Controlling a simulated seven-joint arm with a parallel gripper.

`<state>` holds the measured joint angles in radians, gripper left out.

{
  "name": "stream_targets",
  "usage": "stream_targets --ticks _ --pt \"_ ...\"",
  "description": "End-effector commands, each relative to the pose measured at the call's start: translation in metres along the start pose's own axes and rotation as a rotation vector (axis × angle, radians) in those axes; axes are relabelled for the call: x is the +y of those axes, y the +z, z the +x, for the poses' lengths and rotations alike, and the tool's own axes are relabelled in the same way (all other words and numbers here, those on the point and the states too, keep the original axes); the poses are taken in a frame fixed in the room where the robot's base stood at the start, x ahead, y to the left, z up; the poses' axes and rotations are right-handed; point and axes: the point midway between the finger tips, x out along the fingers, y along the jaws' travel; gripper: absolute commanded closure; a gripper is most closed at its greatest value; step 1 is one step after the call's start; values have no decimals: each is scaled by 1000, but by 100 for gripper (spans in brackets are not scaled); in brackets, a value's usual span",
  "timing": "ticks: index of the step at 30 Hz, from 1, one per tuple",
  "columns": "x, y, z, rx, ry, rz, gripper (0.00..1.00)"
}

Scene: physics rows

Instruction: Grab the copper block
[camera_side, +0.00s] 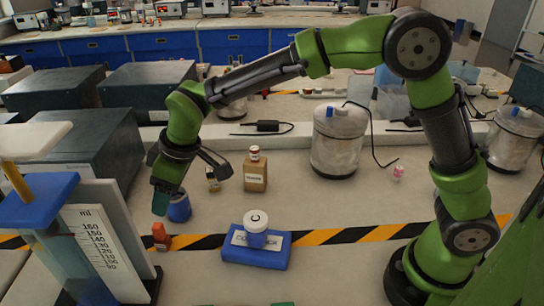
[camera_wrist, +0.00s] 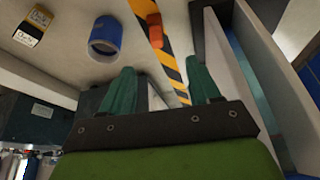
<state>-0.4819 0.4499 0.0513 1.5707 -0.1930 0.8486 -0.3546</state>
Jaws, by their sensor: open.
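A small orange-red piece (camera_side: 160,237), the only copper-coloured one I can make out, sits on the table at the edge of the black-and-yellow tape. In the wrist view the orange-red piece (camera_wrist: 154,31) is beyond my fingertips, near the top, over the striped tape. My gripper (camera_side: 161,202) is above the table, a little above the piece in the side view, and apart from it. In the wrist view my gripper (camera_wrist: 164,75) shows two dark green fingers spread apart with nothing between them.
A blue cup (camera_side: 179,208) stands close beside my gripper; it also shows in the wrist view (camera_wrist: 104,49). A measuring column (camera_side: 92,240) stands close on the left. Brown bottles (camera_side: 255,177) stand behind.

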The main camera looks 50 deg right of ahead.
Motion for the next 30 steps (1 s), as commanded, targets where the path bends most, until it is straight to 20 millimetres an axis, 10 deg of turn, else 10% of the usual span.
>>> stream_targets --ticks 12,30 --pt "1 2 87 -5 -1 4 38" --pt "7 0 155 -3 -1 4 38"
